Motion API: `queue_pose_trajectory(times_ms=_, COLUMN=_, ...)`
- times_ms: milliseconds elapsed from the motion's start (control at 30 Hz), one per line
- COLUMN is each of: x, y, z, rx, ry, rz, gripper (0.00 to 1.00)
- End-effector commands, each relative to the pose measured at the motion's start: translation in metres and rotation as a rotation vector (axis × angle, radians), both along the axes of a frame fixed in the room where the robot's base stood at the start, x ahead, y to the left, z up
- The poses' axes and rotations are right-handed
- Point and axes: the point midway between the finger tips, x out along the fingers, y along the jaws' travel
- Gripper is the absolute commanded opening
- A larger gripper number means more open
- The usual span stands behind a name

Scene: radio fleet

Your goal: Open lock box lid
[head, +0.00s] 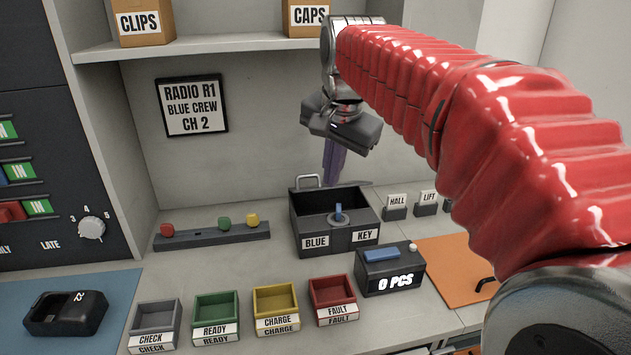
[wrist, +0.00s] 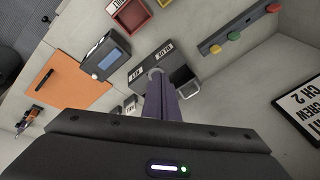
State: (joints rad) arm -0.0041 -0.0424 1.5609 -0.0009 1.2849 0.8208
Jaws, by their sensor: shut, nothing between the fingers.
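The black lock box (head: 310,243), labelled BLUE and KEY, stands on the counter at the back wall in the head view. A blue key (head: 338,213) stands upright in a round grey lock at its front. A metal loop handle (head: 308,181) shows at its back left; the wrist view shows this handle too (wrist: 188,86). I cannot tell clearly how the lid sits. My gripper (head: 331,176) hangs above the back of the box, its purple fingers shut and empty, pointing down. In the wrist view the fingers (wrist: 158,82) hide part of the box.
A rail with coloured knobs (head: 212,236) lies left of the box. A counter reading 0 PCS (head: 392,270) stands close at its right front. Several labelled trays (head: 216,312) line the front. HALL and LIFT tags (head: 396,207) stand to the right. A shelf (head: 215,45) hangs above.

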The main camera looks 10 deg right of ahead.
Motion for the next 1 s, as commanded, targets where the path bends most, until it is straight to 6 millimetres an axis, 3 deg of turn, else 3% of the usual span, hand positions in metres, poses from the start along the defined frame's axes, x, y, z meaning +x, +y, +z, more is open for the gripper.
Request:
queue_pose_trajectory(times_ms=367, x=-0.093, y=-0.001, z=-0.038, rx=-0.111, ry=-0.059, rz=0.287, gripper=0.00)
queue_pose_trajectory(times_ms=800, x=-0.192, y=-0.002, z=-0.117, rx=-0.261, ry=-0.123, rz=0.614, gripper=0.00)
queue_pose_trajectory(times_ms=1000, x=-0.220, y=-0.002, z=-0.150, rx=-0.316, ry=-0.141, rz=0.720, gripper=0.00)
